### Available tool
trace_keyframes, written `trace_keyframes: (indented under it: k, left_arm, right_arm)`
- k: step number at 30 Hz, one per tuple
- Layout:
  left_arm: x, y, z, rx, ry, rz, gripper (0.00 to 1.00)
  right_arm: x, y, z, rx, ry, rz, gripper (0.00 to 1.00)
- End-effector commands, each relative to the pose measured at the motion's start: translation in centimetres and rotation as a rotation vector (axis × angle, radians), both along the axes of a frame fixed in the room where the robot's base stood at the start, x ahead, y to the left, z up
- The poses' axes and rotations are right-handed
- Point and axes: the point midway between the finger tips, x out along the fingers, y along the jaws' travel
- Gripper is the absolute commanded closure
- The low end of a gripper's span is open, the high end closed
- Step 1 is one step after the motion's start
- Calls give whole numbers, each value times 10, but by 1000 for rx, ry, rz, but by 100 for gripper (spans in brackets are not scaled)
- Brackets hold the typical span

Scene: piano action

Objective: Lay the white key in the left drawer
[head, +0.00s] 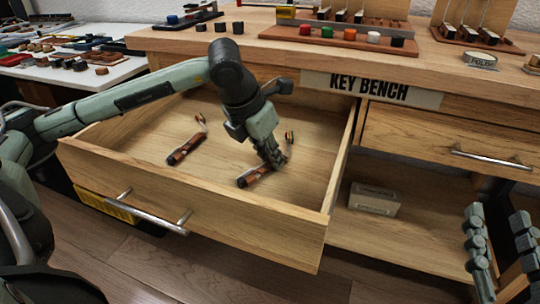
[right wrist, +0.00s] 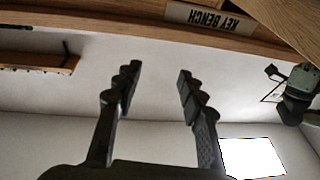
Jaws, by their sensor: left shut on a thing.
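The left drawer (head: 120,160) is pulled open beneath the bench. My left gripper (head: 277,163) reaches down into it and is shut on a slim red-brown piece (head: 250,179) with a small pale patch, low at the drawer floor. The fingers hide its middle. I cannot tell whether this is the white key, nor whether it touches the floor. A similar red-brown piece (head: 185,149) lies to its left in the drawer. My right gripper (head: 500,240) is open and empty at the lower right; its parted fingers show in the right wrist view (right wrist: 158,85).
The bench bears a KEY BENCH sign (head: 372,88). A closed right drawer (head: 440,145) has a metal handle. A pale box (head: 374,199) sits on the lower shelf. Racks and coloured pots (head: 340,36) stand on top. A side table (head: 75,75) holds many small parts.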

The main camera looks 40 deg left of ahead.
Motion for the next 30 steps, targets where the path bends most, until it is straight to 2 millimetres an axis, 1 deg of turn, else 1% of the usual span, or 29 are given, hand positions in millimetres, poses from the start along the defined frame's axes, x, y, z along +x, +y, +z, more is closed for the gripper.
trace_keyframes:
  k: [3, 4, 8, 9, 17, 20, 23, 30]
  left_arm:
    - [0, 0, -1, 0, 0, 0, 100]
    - [0, 0, -1, 0, 0, 0, 80]
    - [0, 0, 0, 0, 0, 0, 64]
    - [0, 0, 0, 0, 0, 0, 62]
    - [0, 0, 0, 0, 0, 0, 62]
    - [-1, 0, 4, 0, -2, 0, 62]
    - [-5, 1, 18, 0, -4, 0, 62]
    - [-25, 5, 66, 2, -5, 1, 62]
  right_arm:
    - [0, 0, 2, 5, -14, 0, 60]
    - [-1, 0, 3, 6, -17, -1, 60]
    - [0, 0, 3, 5, -15, 0, 60]
    - [0, 0, 3, 5, -15, 0, 60]
    - [0, 0, 3, 5, -14, 0, 60]
    - [0, 0, 2, -1, -1, 0, 60]
    - [3, -2, -7, -19, 40, -5, 60]
    - [11, -13, -39, -94, 182, -31, 60]
